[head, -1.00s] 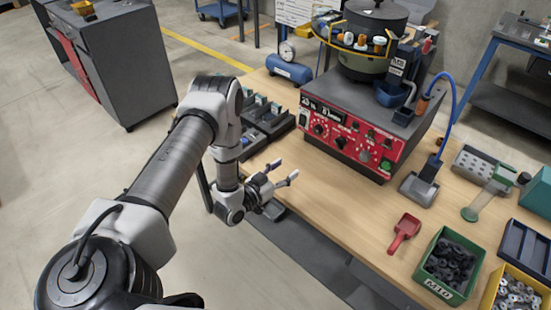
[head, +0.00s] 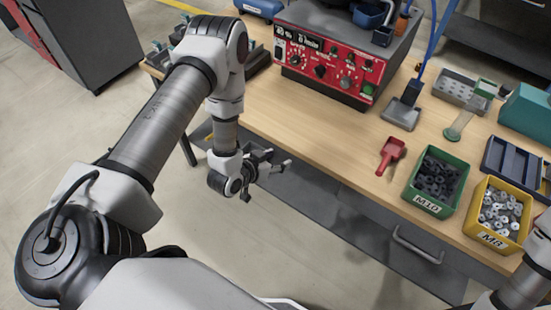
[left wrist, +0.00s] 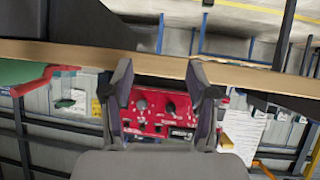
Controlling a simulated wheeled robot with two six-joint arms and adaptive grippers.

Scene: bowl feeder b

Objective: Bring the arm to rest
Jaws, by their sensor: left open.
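My left arm comes in from the left in the head view. Its gripper (head: 284,162) hangs at the front edge of the wooden bench (head: 310,122), over the left part of that edge. The fingers are apart and nothing is between them. In the left wrist view the two fingers of the left gripper (left wrist: 163,98) stand apart, with the red control panel (left wrist: 155,112) seen beyond them. Part of my right arm shows at the lower right of the head view; its gripper is not clearly in view.
The red-fronted feeder unit (head: 325,58) stands at the back of the bench. A red scoop (head: 391,155), a green bin (head: 430,205) of dark parts and a yellow bin (head: 483,237) of metal parts are on the right. Bare bench lies between the left gripper and the scoop.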

